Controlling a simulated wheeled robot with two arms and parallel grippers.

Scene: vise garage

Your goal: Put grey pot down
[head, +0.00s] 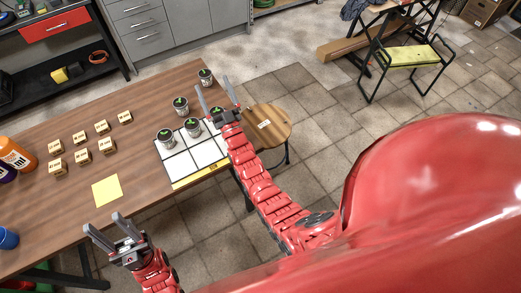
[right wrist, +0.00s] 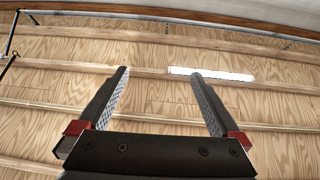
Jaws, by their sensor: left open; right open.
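Several grey pots with green tops stand upright at the right end of the table. One pot (head: 166,139) and another pot (head: 192,128) stand on the white gridded board (head: 207,153). A pot (head: 217,112) is partly hidden beside my right gripper. One pot (head: 181,106) stands behind the board and one (head: 205,77) near the table's far right corner. My right gripper (head: 213,85) is open, its fingers pointing up; the right wrist view shows nothing between its fingers (right wrist: 160,85). My left gripper (head: 103,221) is open and empty near the table's front edge.
Several small wooden blocks (head: 107,145) stand in two rows on the wooden table (head: 140,165). A yellow note (head: 107,191) lies in front of them. An orange bottle (head: 14,154) is at the left. A round stool (head: 270,126) stands beside the table's right end.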

